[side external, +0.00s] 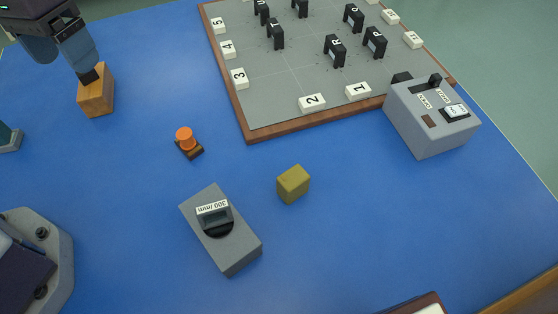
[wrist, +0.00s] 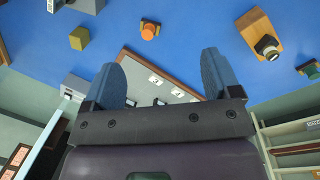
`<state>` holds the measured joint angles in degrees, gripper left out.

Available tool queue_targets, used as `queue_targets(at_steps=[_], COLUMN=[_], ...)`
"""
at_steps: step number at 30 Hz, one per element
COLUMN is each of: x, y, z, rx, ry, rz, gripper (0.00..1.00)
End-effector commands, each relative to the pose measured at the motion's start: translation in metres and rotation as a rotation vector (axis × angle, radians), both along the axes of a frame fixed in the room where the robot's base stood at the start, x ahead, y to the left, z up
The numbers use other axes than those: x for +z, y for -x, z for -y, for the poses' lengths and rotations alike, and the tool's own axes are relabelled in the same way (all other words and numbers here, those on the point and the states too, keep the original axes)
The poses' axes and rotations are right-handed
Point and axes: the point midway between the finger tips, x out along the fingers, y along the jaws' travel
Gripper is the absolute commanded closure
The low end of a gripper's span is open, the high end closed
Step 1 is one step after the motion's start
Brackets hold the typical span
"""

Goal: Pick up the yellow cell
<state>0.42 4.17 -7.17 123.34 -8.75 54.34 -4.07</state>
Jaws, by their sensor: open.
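The yellow cell (side external: 293,184) is a small dull-yellow cube standing alone on the blue bench top, near the middle of the side view. It also shows at the upper left of the wrist view (wrist: 79,38). My gripper (side external: 66,57) is at the upper left of the side view, far from the cell. In the wrist view its two blue fingers (wrist: 162,70) are spread wide with nothing between them.
A wooden block (side external: 97,92) with a dark top is close to my fingers. An orange cylinder (side external: 185,138), a grey 300/mm block (side external: 222,235) and a grey box (side external: 432,118) stand around the cell. A wood-edged board (side external: 290,85) bears black lettered pieces.

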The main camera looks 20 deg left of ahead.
Motion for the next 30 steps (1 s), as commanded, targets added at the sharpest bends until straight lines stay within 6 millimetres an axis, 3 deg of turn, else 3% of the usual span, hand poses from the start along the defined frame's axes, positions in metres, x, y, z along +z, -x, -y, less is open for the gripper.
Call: queue_targets(at_steps=[6,19,24,27,30], x=[-0.061,-0.186,-0.204,-0.185,-0.179], y=[-0.041,-0.086,-0.108,-0.132,-0.133], z=[0.049,0.157,0.187,0.195,0.197], rx=[0.115,0.532,0.718,0.802,0.858], ry=[0.125,0.402,0.503,0.556,0.547], rz=[-0.238,-0.764,-0.938,-0.986,-1.042], gripper=[0.17,0.17,0.17,0.17,0.17])
